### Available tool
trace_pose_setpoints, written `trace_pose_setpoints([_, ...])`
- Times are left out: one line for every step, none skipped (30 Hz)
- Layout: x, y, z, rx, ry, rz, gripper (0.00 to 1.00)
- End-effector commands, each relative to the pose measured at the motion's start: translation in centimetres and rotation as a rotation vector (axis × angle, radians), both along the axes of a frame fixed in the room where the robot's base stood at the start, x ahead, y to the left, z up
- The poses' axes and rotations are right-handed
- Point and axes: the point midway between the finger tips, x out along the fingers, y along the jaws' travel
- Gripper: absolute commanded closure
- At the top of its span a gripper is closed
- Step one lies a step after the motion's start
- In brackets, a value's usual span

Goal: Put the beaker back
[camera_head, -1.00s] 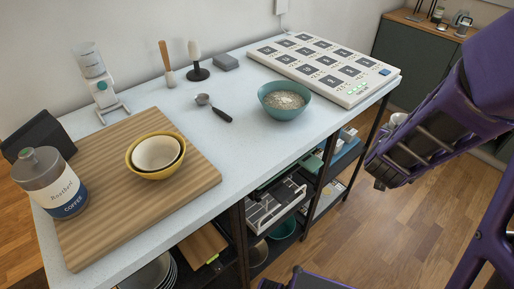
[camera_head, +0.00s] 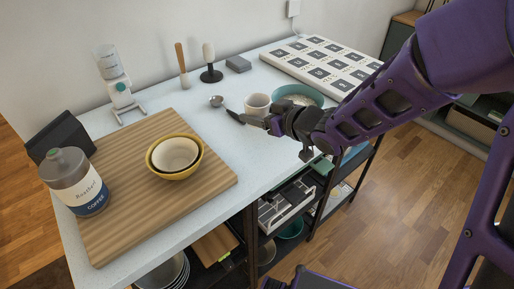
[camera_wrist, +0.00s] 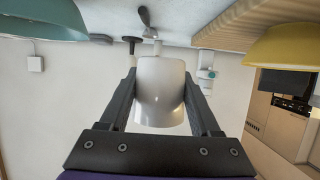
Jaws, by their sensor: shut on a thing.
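The white beaker (camera_head: 257,104), a plain cup, is between the fingers of my gripper (camera_head: 270,122). In the wrist view the beaker (camera_wrist: 160,92) fills the gap between the two dark fingers (camera_wrist: 160,80), which are shut on it. In the head view it appears upright over the middle of the pale worktop (camera_head: 220,135), left of the teal bowl (camera_head: 297,91). I cannot tell whether its base touches the worktop. My gripper hides part of its lower right side.
The spoon (camera_head: 236,116) lies just left of the beaker. A wooden board (camera_head: 130,215) with a yellow bowl (camera_head: 175,174) and a coffee jar (camera_head: 76,184) are at left. A white panel (camera_head: 330,62) of dark squares lies at back right. Shelves are below.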

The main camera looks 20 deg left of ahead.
Motion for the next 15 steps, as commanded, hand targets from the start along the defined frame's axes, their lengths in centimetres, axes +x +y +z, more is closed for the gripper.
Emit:
trace_pose_setpoints([-0.2, 0.2, -1.1, 0.000, 0.004, 0.008, 1.00])
trace_pose_setpoints([-0.3, 0.2, -1.7, 0.000, 0.005, 0.011, 1.00])
trace_pose_setpoints([-0.3, 0.2, -2.6, -0.001, 0.006, 0.011, 1.00])
trace_pose_setpoints([-0.3, 0.2, -3.2, -0.002, 0.006, 0.010, 1.00])
trace_pose_setpoints([-0.3, 0.2, -3.7, -0.001, 0.005, 0.010, 1.00])
trace_pose_setpoints([-0.3, 0.2, -4.4, 0.000, 0.006, 0.010, 1.00])
trace_pose_setpoints([-0.3, 0.2, -4.9, -0.001, 0.004, 0.011, 1.00])
trace_pose_setpoints([-0.3, 0.2, -5.2, -0.002, 0.003, 0.011, 1.00])
trace_pose_setpoints([-0.2, 0.2, -5.6, 0.000, 0.003, 0.010, 1.00])
trace_pose_setpoints([-0.2, 0.2, -5.8, 0.000, 0.003, 0.009, 1.00])
trace_pose_setpoints([-0.2, 0.1, -5.9, 0.001, 0.001, 0.008, 1.00])
trace_pose_setpoints([-0.1, 0.1, -6.1, 0.000, 0.000, 0.009, 1.00])
trace_pose_setpoints([-0.2, 0.1, -6.3, -0.001, 0.001, 0.009, 1.00])
trace_pose_setpoints([-0.2, 0.1, -6.6, 0.000, 0.002, 0.008, 1.00])
trace_pose_setpoints([-0.2, 0.1, -7.1, -0.001, 0.003, 0.009, 1.00])
